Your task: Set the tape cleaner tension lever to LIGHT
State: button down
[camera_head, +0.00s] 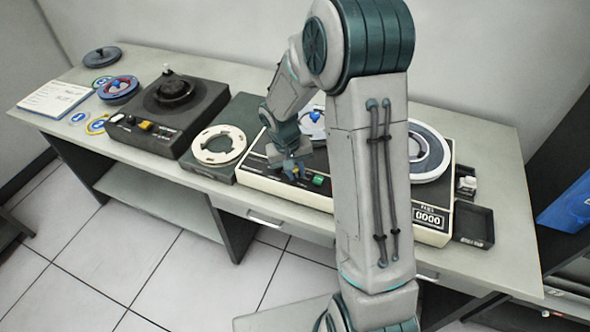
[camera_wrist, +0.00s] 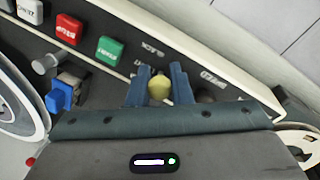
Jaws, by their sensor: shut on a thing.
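The tape cleaner (camera_head: 340,190) is a cream-edged, dark-topped machine in the middle right of the bench, with a reel at each end and a "0000" counter. My gripper (camera_head: 294,168) is down at its front left. In the wrist view my gripper (camera_wrist: 159,76) has its two blue fingers closed on either side of a pale yellow knob (camera_wrist: 159,90), seemingly the tension lever's. The lever's shaft is hidden. Small white labels (camera_wrist: 213,77) are printed on the panel beside the fingers; they appear upside down and I cannot read them surely.
A green button (camera_wrist: 109,50) and a red button (camera_wrist: 67,28) are on the same panel. A blue part (camera_wrist: 62,95) and a white reel (camera_wrist: 20,100) are close by. A dark machine (camera_head: 168,110) and an empty cream reel (camera_head: 218,145) are to the left.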

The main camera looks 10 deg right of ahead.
jog(key=p, duration=0.1)
jog(key=g+y+p, duration=0.1)
jog(key=p, duration=0.1)
jog(key=shift+w+d+r+g, duration=0.25)
jog(key=shift+w+r+g, duration=0.05)
jog(key=shift+w+r, duration=0.05)
jog(key=shift+w+d+f+g+y+p, duration=0.2)
jog(key=shift+w+g+y+p, duration=0.15)
jog(key=shift+g+y+p, duration=0.5)
jog(key=c, duration=1.4)
grip_release()
jog(key=shift+o, duration=0.2)
jog(key=b+v, duration=0.2)
jog(key=v, duration=1.1)
jog(key=shift+w+r+b, duration=0.25)
jog(key=shift+r+b, duration=0.1)
jog(key=shift+a, duration=0.1)
